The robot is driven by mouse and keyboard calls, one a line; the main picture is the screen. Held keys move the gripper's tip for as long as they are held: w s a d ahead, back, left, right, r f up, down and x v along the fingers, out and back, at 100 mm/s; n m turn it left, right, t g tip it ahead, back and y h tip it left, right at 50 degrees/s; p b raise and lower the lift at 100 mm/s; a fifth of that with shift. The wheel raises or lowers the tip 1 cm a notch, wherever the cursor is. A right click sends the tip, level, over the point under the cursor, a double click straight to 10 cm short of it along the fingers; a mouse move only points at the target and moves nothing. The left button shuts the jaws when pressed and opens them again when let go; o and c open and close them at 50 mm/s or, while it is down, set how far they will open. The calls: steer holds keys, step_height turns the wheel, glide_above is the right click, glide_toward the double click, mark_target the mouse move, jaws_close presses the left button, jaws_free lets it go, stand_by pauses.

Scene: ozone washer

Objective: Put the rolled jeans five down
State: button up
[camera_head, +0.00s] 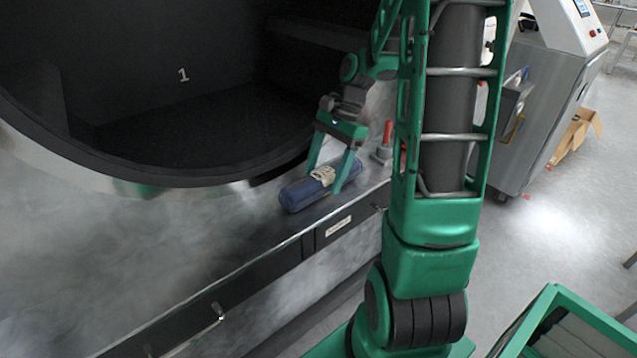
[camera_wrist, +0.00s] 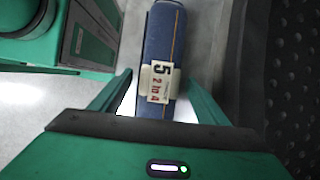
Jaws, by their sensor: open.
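The rolled jeans five (camera_head: 298,193) are a dark blue roll with a cream band. They lie on the ledge (camera_head: 240,235) in front of the large dark drum opening. The wrist view shows the roll (camera_wrist: 165,38) running lengthwise, with a tag reading 5 (camera_wrist: 160,82). My gripper (camera_head: 324,181) is open above the ledge, with its green fingers on either side of the roll near the tagged end. In the wrist view a gap shows between the left finger and the roll; contact on the right is unclear.
The dark drum marked 1 (camera_head: 184,75) is behind the ledge. A red-handled part (camera_head: 387,133) stands on the ledge beyond my gripper. A grey machine (camera_head: 548,95) and an open cardboard box (camera_head: 575,135) are at right. Mist covers the left side.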

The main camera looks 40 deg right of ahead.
mark_target(317, 176)
steer(key=shift+x, duration=0.85)
steer(key=c, duration=1.5)
steer(key=shift+r, duration=0.1)
steer(key=shift+r, duration=0.4)
steer(key=r, duration=0.3)
steer(key=shift+a+r, duration=0.35)
steer(key=shift+r, duration=0.05)
steer(key=s+a+r, duration=0.1)
steer(key=a+r, duration=0.1)
steer(key=a, duration=0.1)
steer(key=s+a+r, duration=0.1)
steer(key=a+r, duration=0.1)
steer(key=a, duration=0.2)
steer(key=s+a+r, duration=0.1)
steer(key=a+r, duration=0.1)
steer(key=a, duration=0.1)
steer(key=shift+a+r, duration=0.2)
steer(key=shift+a, duration=0.15)
